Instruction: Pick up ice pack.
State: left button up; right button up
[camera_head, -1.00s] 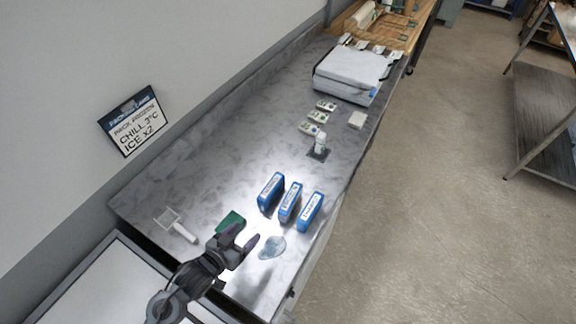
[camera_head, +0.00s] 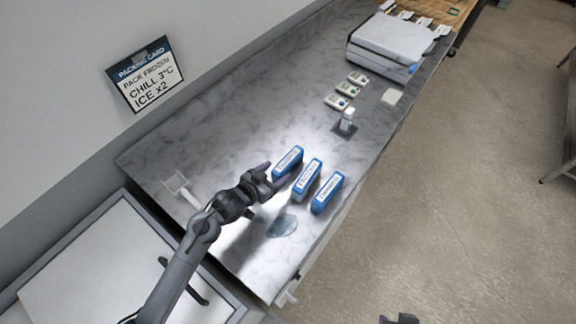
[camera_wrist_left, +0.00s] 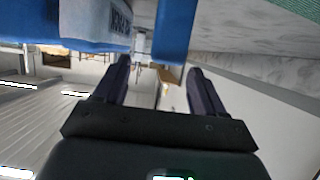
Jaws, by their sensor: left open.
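Three blue ice packs with white labels stand on edge in a row on the grey counter: the back-left one (camera_head: 288,162), the middle one (camera_head: 307,180) and the front-right one (camera_head: 327,193). My left gripper (camera_head: 274,181) is open and empty, just left of the back-left and middle packs. In the left wrist view, its spread fingers (camera_wrist_left: 160,82) show with nothing between them. Blue pack faces fill the top of that view, one at left (camera_wrist_left: 75,28) and one at centre (camera_wrist_left: 176,30). Part of my right gripper (camera_head: 399,320) shows at the bottom edge.
A translucent bluish patch (camera_head: 282,226) lies in front of the packs. A white-handled scoop (camera_head: 181,188) lies left of my arm. A small bottle (camera_head: 347,120) on a dark pad, small cartons (camera_head: 347,90) and a white-lidded box (camera_head: 391,45) are farther back.

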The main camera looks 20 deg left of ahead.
aim_at(281, 167)
pick_arm(q)
jog(key=shift+a+f+x, duration=0.1)
jog(key=shift+a+x, duration=0.05)
jog(key=shift+x, duration=1.2)
jog(key=shift+a+f+x, duration=0.1)
jog(key=shift+x, duration=1.3)
jog(key=shift+a, duration=0.1)
jog(key=c, duration=1.2)
jog(key=shift+c, duration=0.5)
jog(key=shift+r, duration=0.2)
